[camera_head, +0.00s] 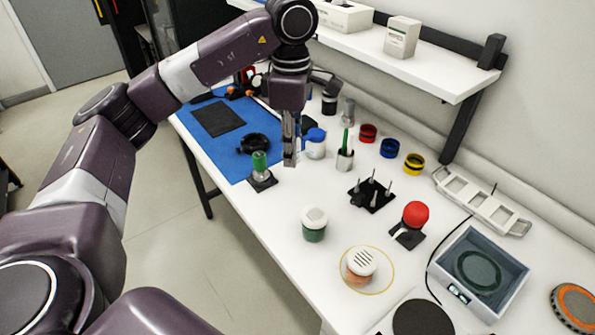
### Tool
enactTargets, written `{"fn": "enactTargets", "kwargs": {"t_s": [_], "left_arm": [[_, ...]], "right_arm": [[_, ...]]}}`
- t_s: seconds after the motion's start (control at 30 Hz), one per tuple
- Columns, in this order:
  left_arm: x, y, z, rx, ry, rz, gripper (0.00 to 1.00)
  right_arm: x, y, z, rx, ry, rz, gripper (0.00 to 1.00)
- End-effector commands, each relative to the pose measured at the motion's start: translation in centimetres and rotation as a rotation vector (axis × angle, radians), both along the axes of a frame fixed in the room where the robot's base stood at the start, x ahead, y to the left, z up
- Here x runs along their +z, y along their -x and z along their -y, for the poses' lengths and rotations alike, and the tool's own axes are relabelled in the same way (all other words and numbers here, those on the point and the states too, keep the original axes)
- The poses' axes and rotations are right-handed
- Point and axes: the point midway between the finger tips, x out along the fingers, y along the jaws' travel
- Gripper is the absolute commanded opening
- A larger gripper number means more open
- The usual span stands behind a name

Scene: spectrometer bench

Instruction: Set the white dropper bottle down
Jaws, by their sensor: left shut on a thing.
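My left gripper (290,152) points down over the bench near the right edge of the blue mat (221,154). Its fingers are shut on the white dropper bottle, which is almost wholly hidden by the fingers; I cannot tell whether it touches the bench. A white jar with a blue lid (315,143) stands just to the right of the fingers. My right gripper is not in view.
A green-topped item on a black base (260,170) stands left of the fingers, a cup holding a green tool (345,158) to the right. A white-lidded green jar (314,225) stands nearer. White bench (270,218) is clear between them. A shelf (430,70) overhangs the back.

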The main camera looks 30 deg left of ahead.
Motion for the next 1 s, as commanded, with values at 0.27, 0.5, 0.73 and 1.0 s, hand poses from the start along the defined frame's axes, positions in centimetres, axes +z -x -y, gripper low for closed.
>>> {"fn": "enactTargets", "kwargs": {"t_s": [0.27, 0.5, 0.73, 1.0], "left_arm": [[1.0, -1.1, -3.4, 0.524, 0.0, -0.001, 0.01], [-0.9, -1.2, -3.8, 0.619, -0.001, -0.004, 0.01], [-6.3, -1.0, -3.9, 0.618, -0.005, -0.008, 0.01], [-12.7, -1.1, -3.9, 0.616, -0.003, -0.004, 0.01]], "right_arm": [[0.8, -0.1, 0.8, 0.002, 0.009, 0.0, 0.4], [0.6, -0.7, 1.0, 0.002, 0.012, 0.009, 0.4], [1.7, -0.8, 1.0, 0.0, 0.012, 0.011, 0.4], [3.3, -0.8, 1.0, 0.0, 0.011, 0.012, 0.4]]}}
